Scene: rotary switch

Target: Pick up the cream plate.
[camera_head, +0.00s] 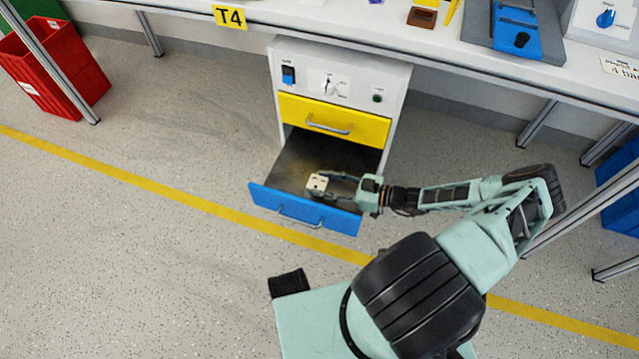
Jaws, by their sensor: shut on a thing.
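The cream plate (317,184) is a small, pale piece with dark marks at my gripper's fingertips, inside the open blue drawer (270,200). My gripper (329,184) reaches in from the right, over the drawer's front edge, and is shut on the plate. Part of the plate is hidden by the fingers. I cannot tell whether the plate touches the drawer floor or is held above it.
The white cabinet has a shut yellow drawer (333,118) above and a panel with a rotary switch (328,86). The table (400,38) overhangs it. A red bin (52,68) stands at the left.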

